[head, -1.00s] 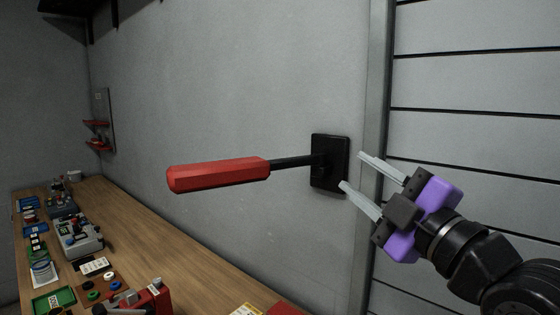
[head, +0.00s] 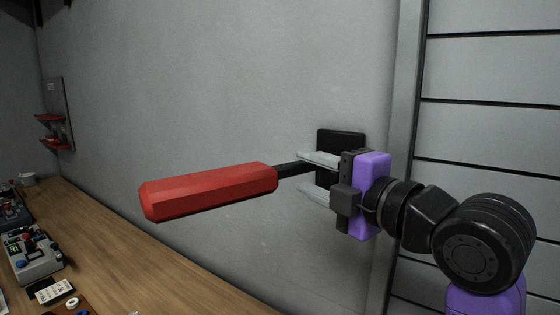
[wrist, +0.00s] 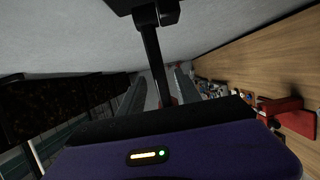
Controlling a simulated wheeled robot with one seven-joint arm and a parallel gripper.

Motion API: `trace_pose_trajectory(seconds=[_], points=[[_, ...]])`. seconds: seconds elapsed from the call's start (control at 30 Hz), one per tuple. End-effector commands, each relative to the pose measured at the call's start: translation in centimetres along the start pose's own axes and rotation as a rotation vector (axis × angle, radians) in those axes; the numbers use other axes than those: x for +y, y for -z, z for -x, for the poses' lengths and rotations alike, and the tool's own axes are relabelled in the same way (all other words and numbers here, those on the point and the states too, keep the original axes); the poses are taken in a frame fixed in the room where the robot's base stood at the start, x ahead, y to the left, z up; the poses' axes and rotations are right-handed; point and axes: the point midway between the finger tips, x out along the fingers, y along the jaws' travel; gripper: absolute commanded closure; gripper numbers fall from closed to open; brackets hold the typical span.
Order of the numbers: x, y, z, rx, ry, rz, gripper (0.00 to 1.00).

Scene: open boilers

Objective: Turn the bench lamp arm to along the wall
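The bench lamp arm is a red faceted handle (head: 208,192) on a thin black rod (head: 288,170), fixed to a black wall plate (head: 340,143). In the head view the handle points left and toward me, out from the wall. My gripper (head: 301,173) is open, with its two pale fingers pointing left, one above and one below the rod's level beside the handle's inner end. In the wrist view the rod (wrist: 154,50) runs down from the plate between the fingers, with some red at its lower end. Contact cannot be told.
A wooden workbench (head: 130,250) runs along the wall below, with a grey control box (head: 35,258) and small parts at its left. A small shelf panel (head: 58,115) hangs on the far wall. A slatted panel (head: 490,90) stands behind my arm. Space around the handle is clear.

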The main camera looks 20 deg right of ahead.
Motion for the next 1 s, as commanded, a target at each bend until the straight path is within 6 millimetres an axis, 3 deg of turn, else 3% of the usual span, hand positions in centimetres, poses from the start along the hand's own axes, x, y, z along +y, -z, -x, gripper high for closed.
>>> trace_pose_trajectory(seconds=[0.4, 0.8, 1.0], points=[[0.1, 0.1, -5.9, 0.001, 0.001, -0.001, 0.60], [0.0, 0.0, -6.7, 0.000, -0.001, 0.000, 0.60], [0.0, 0.0, -6.7, 0.000, -0.001, -0.001, 0.99]])
